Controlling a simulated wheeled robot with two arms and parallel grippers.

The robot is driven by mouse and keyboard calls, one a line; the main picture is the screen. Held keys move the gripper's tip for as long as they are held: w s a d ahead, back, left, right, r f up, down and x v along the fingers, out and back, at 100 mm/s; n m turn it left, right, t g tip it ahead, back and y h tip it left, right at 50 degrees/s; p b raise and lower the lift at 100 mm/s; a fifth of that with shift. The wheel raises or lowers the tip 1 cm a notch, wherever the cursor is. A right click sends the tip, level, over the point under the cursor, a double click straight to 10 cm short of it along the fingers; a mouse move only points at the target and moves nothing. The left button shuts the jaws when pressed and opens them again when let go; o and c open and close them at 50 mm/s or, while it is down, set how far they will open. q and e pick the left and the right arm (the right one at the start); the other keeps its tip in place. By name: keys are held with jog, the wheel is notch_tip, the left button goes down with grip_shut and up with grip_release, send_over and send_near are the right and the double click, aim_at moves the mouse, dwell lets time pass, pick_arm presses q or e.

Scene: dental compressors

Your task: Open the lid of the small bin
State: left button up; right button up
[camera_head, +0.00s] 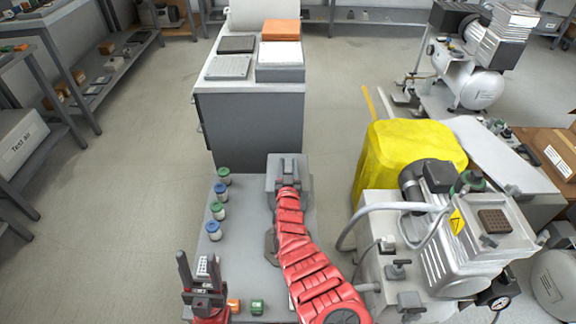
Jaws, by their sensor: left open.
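I cannot clearly make out a small bin or its lid. A grey boxy shape (272,176) is at the far end of the grey table, where my red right arm ends; I cannot tell whether it is a bin. My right gripper (288,168) is at or over this shape, and its fingers are not clear. My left gripper (198,270) is at the lower left, its two dark fingers pointing up and apart. A small pale item with dark dots (202,266) shows between them; I see no grip on it.
Several jars with green and blue lids (218,210) line the table's left edge. A compressor (440,240) and yellow housing (400,155) stand close on the right. A grey cabinet (250,130) stands beyond.

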grip_shut()
dwell(1.0)
